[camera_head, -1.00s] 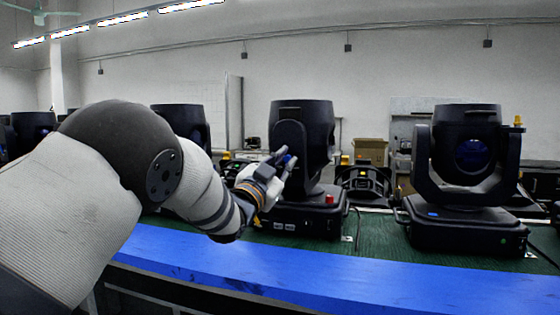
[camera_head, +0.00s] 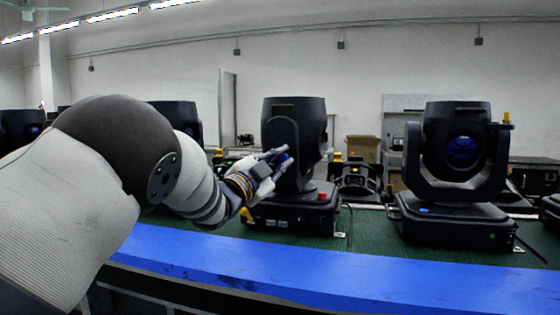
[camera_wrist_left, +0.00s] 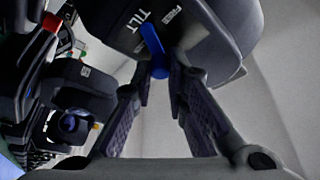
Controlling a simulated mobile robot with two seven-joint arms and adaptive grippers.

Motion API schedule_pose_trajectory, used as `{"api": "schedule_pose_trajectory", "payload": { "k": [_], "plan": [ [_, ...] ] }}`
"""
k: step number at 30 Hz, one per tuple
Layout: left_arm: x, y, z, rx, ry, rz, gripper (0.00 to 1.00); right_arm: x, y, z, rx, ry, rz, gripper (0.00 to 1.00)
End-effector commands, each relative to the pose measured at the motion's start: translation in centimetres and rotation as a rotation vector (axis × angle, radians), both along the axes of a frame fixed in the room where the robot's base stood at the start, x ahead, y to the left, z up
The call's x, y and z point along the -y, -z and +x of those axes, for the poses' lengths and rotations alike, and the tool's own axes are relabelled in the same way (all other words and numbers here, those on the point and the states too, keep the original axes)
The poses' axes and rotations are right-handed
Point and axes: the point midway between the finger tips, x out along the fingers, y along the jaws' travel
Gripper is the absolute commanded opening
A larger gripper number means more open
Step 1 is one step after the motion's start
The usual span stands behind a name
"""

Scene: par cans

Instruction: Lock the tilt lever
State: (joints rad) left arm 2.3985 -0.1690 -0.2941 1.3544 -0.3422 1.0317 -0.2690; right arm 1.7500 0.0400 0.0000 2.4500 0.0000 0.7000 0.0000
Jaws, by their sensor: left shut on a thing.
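The tilt lever is a small blue bar (camera_wrist_left: 155,50) on the dark arm of a moving-head light (camera_wrist_left: 210,35). White "TILT" lettering (camera_wrist_left: 140,20) stands to its left and a second, partly readable label to its right. My left gripper (camera_wrist_left: 160,82) is shut on the lever's lower end, one finger on each side. In the head view the same light (camera_head: 300,135) stands at the middle of the bench. There my left gripper (camera_head: 280,163) reaches its arm from the left, and a bit of blue shows between the fingers. My right gripper is not in view.
A second light (camera_head: 458,220) stands to the right, and others are at the left behind my arm. The green bench top (camera_head: 365,235) has a blue front edge (camera_head: 330,280). A red connector (camera_head: 322,196) sits on the light's base. A cardboard box (camera_head: 362,148) is behind.

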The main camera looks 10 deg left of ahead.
Motion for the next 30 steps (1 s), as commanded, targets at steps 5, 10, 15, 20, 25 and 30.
{"api": "schedule_pose_trajectory", "payload": {
  "k": [5, 10, 15, 20, 25, 30],
  "plan": [
    [0.0, 0.2, 0.0, -0.003, -0.001, 0.001, 0.00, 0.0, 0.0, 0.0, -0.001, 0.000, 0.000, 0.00],
    [0.0, 0.1, 0.0, -0.002, -0.001, 0.000, 0.34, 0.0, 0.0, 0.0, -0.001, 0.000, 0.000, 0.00],
    [0.0, 0.1, 0.0, -0.001, -0.001, -0.001, 0.34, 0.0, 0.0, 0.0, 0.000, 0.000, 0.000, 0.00],
    [-0.4, 0.3, -0.8, -0.003, -0.001, -0.001, 0.34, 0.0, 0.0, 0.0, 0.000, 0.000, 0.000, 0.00],
    [-1.8, 1.3, -4.6, -0.005, -0.004, -0.003, 0.34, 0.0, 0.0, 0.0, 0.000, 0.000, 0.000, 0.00],
    [-3.2, 2.4, -8.6, -0.003, -0.003, -0.002, 0.34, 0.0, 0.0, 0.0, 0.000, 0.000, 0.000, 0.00]
  ]
}}
